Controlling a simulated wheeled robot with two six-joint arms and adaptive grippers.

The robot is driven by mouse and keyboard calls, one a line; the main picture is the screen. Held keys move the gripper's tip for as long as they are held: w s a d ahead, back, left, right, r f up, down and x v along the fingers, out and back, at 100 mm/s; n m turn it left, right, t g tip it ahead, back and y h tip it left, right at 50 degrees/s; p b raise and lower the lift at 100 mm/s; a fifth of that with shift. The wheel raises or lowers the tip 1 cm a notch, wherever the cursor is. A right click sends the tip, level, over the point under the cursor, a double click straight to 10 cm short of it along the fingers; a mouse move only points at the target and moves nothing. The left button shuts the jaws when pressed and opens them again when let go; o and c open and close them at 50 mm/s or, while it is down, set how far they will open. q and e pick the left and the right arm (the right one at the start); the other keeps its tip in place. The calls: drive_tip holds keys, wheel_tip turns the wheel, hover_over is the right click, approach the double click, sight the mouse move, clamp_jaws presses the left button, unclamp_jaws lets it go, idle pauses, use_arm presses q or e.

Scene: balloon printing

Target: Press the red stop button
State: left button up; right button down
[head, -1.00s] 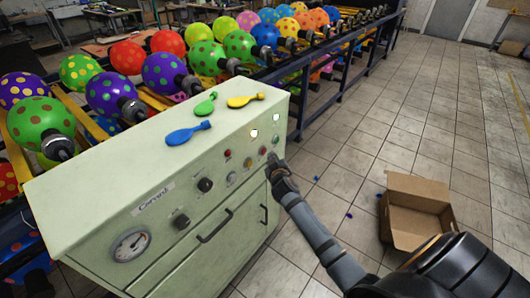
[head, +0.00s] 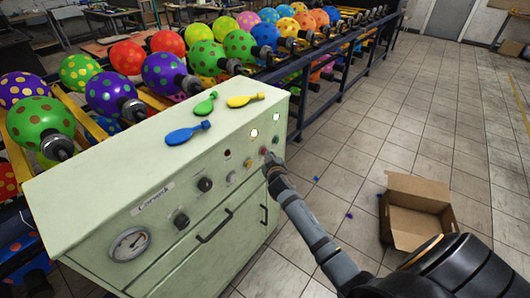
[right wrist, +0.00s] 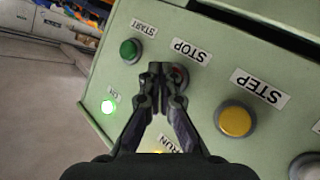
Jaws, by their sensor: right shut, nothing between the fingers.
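The red stop button (right wrist: 182,78) sits under an upside-down STOP label in the right wrist view. It is mostly hidden behind my right fingertips. My right gripper (right wrist: 158,72) is shut and empty, with its tips over the left part of the button. Whether the tips touch it I cannot tell. In the head view, my right gripper (head: 271,161) is at the right end of the pale green cabinet's (head: 100,190) front panel. My left gripper is not in view.
A green START button (right wrist: 130,50) and a yellow STEP button (right wrist: 235,120) flank the stop button. Blue (head: 188,133), green (head: 205,103) and yellow (head: 245,99) flat balloons lie on the cabinet. An open cardboard box (head: 415,220) stands on the floor.

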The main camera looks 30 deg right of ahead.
drive_tip(key=shift+w+a, duration=0.15)
drive_tip(key=shift+w, duration=0.15)
idle(0.4)
drive_tip(key=shift+s+d, duration=0.2)
drive_tip(key=shift+s, duration=0.3)
drive_tip(key=shift+s+d, duration=0.2)
drive_tip(key=shift+s, duration=0.25)
drive_tip(key=shift+s+d+p, duration=0.3)
drive_tip(key=shift+s+d, duration=0.1)
drive_tip(key=shift+s, duration=0.5)
drive_tip(key=shift+s+d+p, duration=0.25)
drive_tip(key=shift+s+d, duration=0.1)
drive_tip(key=shift+s, duration=0.6)
drive_tip(key=shift+s+d+p, duration=0.3)
drive_tip(key=shift+s+d, duration=0.1)
drive_tip(key=shift+s, duration=0.5)
